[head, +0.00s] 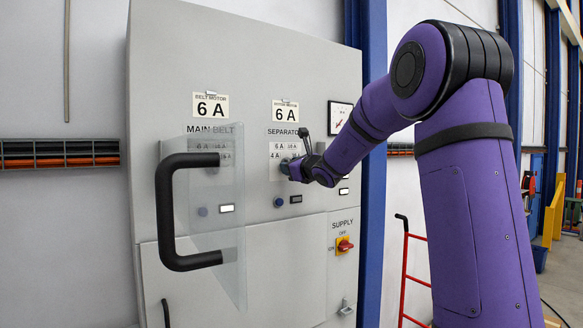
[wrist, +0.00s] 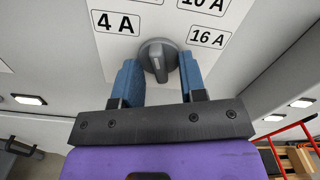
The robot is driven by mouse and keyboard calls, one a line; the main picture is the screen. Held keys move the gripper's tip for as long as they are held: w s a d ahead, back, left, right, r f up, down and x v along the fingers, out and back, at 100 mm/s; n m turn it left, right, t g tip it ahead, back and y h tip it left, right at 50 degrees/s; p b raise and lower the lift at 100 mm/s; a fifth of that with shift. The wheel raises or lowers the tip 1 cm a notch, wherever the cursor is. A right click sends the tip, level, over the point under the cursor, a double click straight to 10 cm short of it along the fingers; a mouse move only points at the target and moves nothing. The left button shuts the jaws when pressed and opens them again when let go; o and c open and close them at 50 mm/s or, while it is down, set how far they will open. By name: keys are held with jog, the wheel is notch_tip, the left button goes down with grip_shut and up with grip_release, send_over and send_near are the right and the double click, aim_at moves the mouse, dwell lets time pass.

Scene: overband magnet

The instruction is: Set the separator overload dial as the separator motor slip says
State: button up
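The separator slip (head: 285,111) reads 6 A and hangs above the SEPARATOR label on the grey cabinet. The separator overload dial (wrist: 158,58) is a grey round knob with a raised grip bar, on a white plate (wrist: 118,45) marked 4 A at left, 10 A at upper right and 16 A at right. Its bar stands nearly upright in the wrist view; which end points cannot be told. My gripper (wrist: 159,72) has its blue fingers on either side of the dial, with gaps visible. In the head view my gripper (head: 291,168) covers most of the dial.
A clear cover with a black handle (head: 170,210) stands out from the MAIN BELT side, left of my gripper. A belt motor slip (head: 210,106) also reads 6 A. Blue buttons and lamps sit below the dials. A red-yellow supply switch (head: 344,245) is lower right, near a red hand truck (head: 404,270).

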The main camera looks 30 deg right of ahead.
jog(key=shift+s, duration=0.15)
jog(key=s, duration=1)
jog(key=shift+s+d, duration=0.15)
jog(key=shift+s, duration=0.1)
jog(key=s+a+f+n+g+y, duration=0.2)
jog(key=s+a+n+g+y, duration=0.15)
jog(key=s+a+n, duration=0.55)
jog(key=s+a+f+n+g+y, duration=0.25)
jog(key=s+a+n+g, duration=0.2)
jog(key=a+n, duration=0.5)
jog(key=s+f+n+g+h, duration=0.2)
jog(key=s+f+n, duration=0.3)
jog(key=s, duration=0.5)
jog(key=s+f+n+g+h, duration=0.2)
jog(key=s+f+n+h, duration=0.2)
jog(key=s+n, duration=0.4)
jog(key=s+f, duration=0.1)
jog(key=s, duration=0.1)
jog(key=shift+s+a+g+h, duration=0.2)
jog(key=shift+s+g+h, duration=0.1)
jog(key=shift+s+g, duration=0.1)
